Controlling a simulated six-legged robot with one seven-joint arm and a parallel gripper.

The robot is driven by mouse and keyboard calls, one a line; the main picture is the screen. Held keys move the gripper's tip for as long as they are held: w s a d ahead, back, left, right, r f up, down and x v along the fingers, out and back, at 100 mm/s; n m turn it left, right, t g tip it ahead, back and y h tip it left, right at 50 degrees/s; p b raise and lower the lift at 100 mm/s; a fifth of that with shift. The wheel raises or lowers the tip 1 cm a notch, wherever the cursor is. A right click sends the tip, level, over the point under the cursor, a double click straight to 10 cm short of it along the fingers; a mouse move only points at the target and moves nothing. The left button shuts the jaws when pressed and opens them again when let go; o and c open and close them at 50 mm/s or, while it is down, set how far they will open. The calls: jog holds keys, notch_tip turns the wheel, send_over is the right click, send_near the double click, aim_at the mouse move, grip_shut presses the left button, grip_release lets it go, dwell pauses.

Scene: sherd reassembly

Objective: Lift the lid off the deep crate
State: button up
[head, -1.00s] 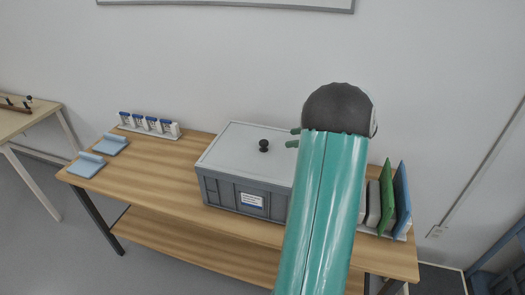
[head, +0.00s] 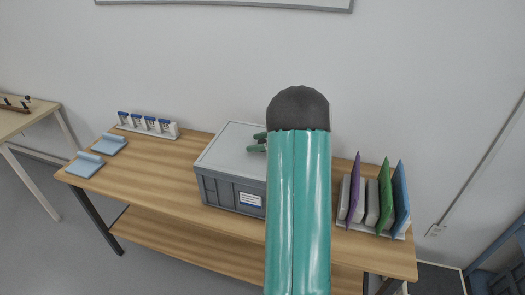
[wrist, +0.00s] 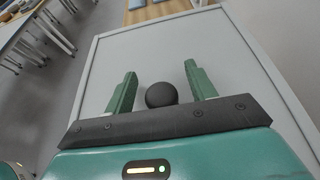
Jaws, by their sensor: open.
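The deep crate (head: 219,190) is a grey box with a white label on its front, standing on the wooden table. Its pale grey lid (head: 228,148) lies flat on top. In the wrist view the lid (wrist: 200,50) fills most of the picture, with its round black knob (wrist: 161,95) between the two green fingers. My gripper (wrist: 160,88) is open, a finger on each side of the knob; whether either touches it I cannot tell. In the head view my gripper (head: 257,142) is over the lid, and my arm hides the knob and the crate's right part.
A rack (head: 398,234) with purple, green, blue and grey upright panels stands right of the crate. A row of small blue-topped containers (head: 150,124) stands at the back left, near two light-blue pieces (head: 85,165).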

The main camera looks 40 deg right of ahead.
grip_shut()
jog(key=shift+r, duration=0.1)
